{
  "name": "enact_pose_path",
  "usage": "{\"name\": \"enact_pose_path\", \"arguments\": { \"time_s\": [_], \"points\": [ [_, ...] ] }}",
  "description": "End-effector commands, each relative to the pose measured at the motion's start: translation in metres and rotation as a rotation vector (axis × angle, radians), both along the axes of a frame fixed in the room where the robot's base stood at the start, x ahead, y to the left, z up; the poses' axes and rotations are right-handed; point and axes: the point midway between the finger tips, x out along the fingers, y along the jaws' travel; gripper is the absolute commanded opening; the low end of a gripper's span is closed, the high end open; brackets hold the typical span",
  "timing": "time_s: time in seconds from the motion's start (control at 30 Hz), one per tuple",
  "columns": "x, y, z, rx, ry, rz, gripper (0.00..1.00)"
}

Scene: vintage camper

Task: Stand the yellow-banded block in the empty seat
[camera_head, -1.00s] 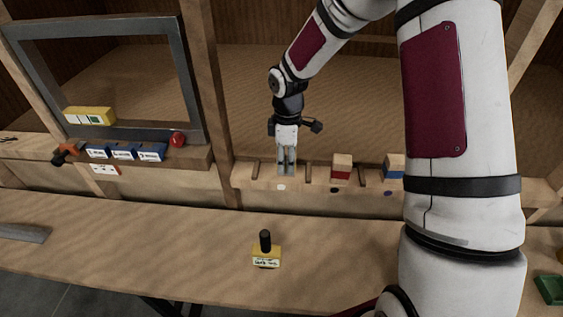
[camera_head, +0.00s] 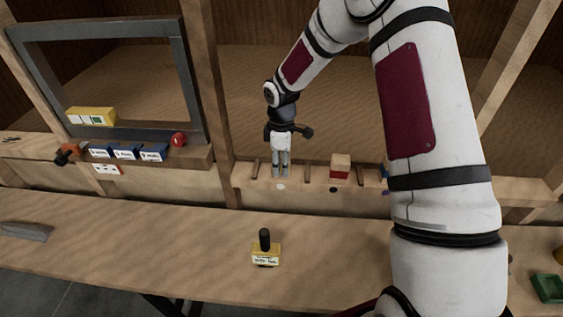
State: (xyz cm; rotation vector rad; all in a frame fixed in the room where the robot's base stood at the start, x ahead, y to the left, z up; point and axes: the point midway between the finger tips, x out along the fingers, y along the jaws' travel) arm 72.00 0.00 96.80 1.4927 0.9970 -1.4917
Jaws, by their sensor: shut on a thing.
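My gripper (camera_head: 281,172) points down at the left slot of the wooden ledge (camera_head: 240,181), above a white dot. It is shut, and what it grips is mostly hidden by the fingers. No yellow band shows there; I take the held thing to be the yellow-banded block. I cannot tell whether it touches the ledge. The block with a red band (camera_head: 340,167) stands in the middle slot, above a black dot. The block with a blue band (camera_head: 384,171) is in the right slot, largely hidden by my arm.
Thin wooden dividers (camera_head: 307,173) part the slots. A yellow labelled thing with a black knob (camera_head: 266,253) stands on the front table. At left are a grey frame (camera_head: 193,80), a yellow box (camera_head: 90,116), blue blocks (camera_head: 125,152) and a red ball (camera_head: 178,139). A green tray (camera_head: 548,288) lies at right.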

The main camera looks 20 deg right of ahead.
Motion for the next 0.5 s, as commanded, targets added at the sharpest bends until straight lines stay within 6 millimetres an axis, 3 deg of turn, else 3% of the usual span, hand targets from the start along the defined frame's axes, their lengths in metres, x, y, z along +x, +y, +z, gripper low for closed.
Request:
{"name": "enact_pose_path", "arguments": {
  "time_s": [0.07,0.37,0.5],
  "points": [
    [0.0,0.0,-0.001,0.0,0.0,0.0,0.45],
    [0.0,0.0,0.0,0.0,0.0,0.0,0.45],
    [0.001,0.0,0.009,0.0,-0.001,-0.001,0.45]
  ]
}}
